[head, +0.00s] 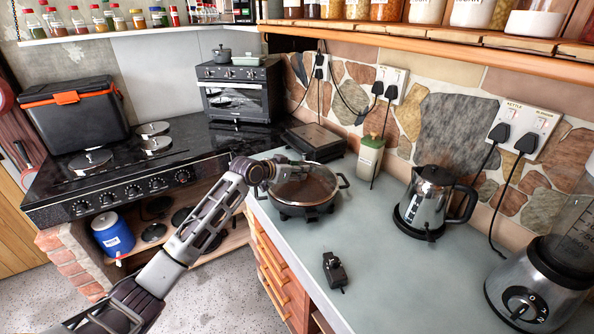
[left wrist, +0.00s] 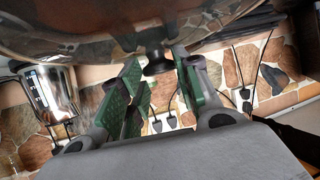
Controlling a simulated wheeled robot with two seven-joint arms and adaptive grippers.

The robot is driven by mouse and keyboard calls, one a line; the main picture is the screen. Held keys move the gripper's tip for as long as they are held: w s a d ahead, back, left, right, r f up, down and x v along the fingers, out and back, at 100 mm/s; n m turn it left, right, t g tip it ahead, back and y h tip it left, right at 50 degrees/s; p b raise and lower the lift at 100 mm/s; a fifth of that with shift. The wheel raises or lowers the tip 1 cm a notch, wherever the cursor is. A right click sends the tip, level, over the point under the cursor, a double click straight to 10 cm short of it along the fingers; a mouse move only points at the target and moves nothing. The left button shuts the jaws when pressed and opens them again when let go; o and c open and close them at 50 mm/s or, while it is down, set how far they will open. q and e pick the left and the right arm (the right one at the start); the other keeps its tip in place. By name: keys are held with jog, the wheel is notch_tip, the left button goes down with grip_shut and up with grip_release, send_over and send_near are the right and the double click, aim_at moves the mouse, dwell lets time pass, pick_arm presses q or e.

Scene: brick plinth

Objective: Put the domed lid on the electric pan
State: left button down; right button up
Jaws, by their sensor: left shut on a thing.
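The electric pan (head: 308,210) is a dark round pan with side handles, standing on the grey counter. The domed lid (head: 308,187), brownish see-through with a metal rim, is over the pan's opening. I cannot tell whether its rim rests fully on the pan. My left gripper (head: 276,171) reaches in from the left at the lid and is shut on its knob. In the left wrist view the lid's shiny underside or dome (left wrist: 120,25) fills the top, and the dark knob (left wrist: 158,64) is between the green-padded fingers. My right gripper is not in view.
A kettle (head: 434,200) and a blender (head: 540,285) stand to the right. A small black plug-like device (head: 335,271) lies in front of the pan. The counter between pan and kettle is clear.

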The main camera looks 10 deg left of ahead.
pick_arm(q)
jog(key=shift+f, duration=0.15)
dwell(0.6)
jog(key=c, duration=1)
grip_release()
jog(key=shift+o, duration=0.2)
jog(key=shift+f, duration=0.1)
jog(key=shift+f, duration=0.15)
jog(key=shift+v, duration=0.9)
jog(key=v, duration=1)
jog(key=shift+s, duration=0.2)
